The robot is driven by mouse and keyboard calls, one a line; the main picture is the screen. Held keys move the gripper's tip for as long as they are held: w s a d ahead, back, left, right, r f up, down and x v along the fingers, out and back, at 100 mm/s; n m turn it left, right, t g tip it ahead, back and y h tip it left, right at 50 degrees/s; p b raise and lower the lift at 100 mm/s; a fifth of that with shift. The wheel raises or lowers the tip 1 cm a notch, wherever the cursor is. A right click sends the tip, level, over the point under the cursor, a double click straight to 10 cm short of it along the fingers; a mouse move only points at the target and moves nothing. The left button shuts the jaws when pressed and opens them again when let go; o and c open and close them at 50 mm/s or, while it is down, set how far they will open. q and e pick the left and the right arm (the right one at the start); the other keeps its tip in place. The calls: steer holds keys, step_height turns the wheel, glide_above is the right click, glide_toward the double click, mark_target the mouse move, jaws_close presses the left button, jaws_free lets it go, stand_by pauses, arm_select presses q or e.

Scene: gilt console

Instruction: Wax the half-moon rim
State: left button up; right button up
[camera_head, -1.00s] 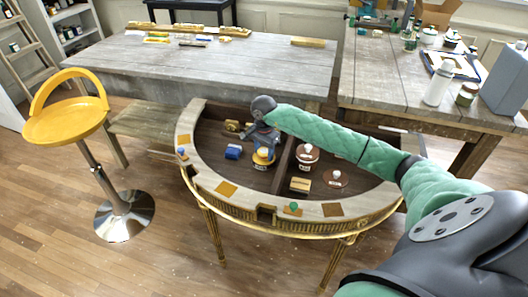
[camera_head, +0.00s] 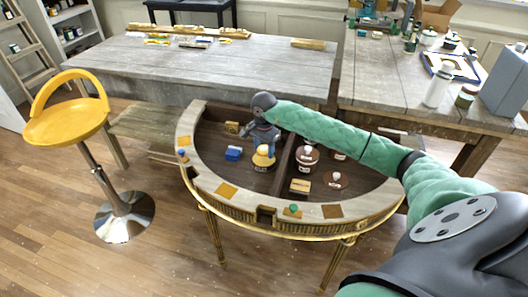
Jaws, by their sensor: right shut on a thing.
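The half-moon console (camera_head: 215,209) has a pale wooden rim with a gilt lower edge and a dark recessed interior. Brown square patches (camera_head: 227,189) lie along the rim. My right gripper (camera_head: 264,146) reaches down into the left part of the recess. It is shut on the pale knob of a yellow round applicator (camera_head: 264,160), which appears to stand on the recess floor; the fingers hide part of the knob. My left gripper is not in view.
A blue block (camera_head: 233,153), a light wooden block (camera_head: 300,186) and brown discs with pale knobs (camera_head: 336,180) sit in the recess. A divider (camera_head: 285,160) splits it. A green knob (camera_head: 294,208) stands on the front rim. A yellow stool (camera_head: 66,122) is left.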

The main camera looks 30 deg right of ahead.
steer(key=shift+r+p, duration=0.4)
steer(key=shift+r, duration=2.05)
